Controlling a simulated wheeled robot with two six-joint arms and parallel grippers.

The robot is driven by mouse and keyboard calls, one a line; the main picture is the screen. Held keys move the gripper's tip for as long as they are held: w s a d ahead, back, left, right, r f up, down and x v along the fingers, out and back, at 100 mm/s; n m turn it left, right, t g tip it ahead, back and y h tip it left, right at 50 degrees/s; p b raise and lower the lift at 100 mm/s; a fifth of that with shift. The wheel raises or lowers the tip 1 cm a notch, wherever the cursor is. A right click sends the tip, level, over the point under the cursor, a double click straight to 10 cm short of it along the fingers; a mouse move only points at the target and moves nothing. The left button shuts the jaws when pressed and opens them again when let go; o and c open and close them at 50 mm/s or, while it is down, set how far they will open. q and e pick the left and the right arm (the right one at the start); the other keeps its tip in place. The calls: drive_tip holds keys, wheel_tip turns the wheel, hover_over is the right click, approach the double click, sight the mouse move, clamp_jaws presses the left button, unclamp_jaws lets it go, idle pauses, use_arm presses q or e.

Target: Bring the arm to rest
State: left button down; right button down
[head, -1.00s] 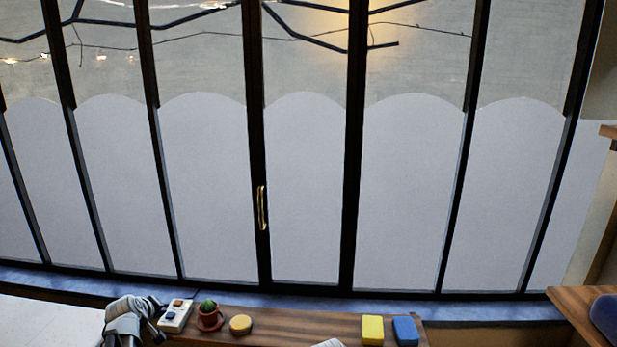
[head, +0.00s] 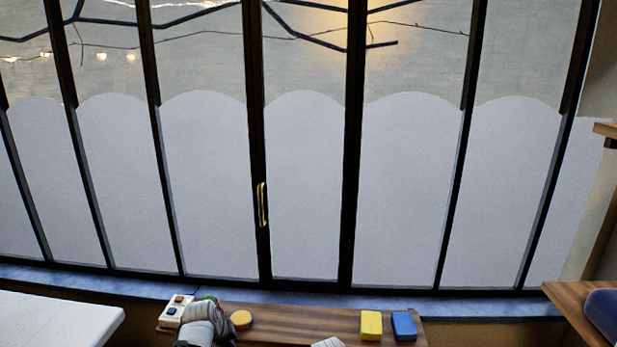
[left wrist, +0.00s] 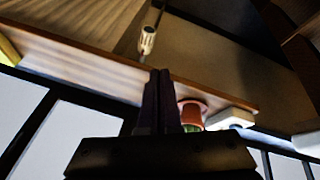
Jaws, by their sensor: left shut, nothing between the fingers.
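My left arm's grey-and-white end (head: 203,325) shows at the bottom left of the head view, in front of the wooden table. It covers most of the cactus pot there; its fingertips cannot be made out. In the left wrist view my left gripper (left wrist: 160,76) has its two dark fingers together, with nothing between them. A reddish cactus pot (left wrist: 193,112) and a white power strip (left wrist: 230,118) show just beyond and right of the fingers. A white plug-like piece (left wrist: 148,40) shows above the fingertips, apart from them. My right gripper is not in view.
On the wooden table (head: 290,322) are the power strip (head: 170,312), a round yellow thing (head: 241,320), a yellow block (head: 371,325) and a blue block (head: 404,326). A white surface (head: 50,320) lies left. A tall window (head: 300,190) stands behind. Bare tabletop lies mid-table.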

use_arm(q)
drive_tip(key=s+d+f+m+g+y, duration=0.2)
drive_tip(key=s+d+m+g, duration=0.3)
drive_tip(key=s+d, duration=1)
drive_tip(key=shift+s+m, duration=1.4)
drive_tip(key=shift+s, duration=0.75)
drive_tip(key=shift+d, duration=0.1)
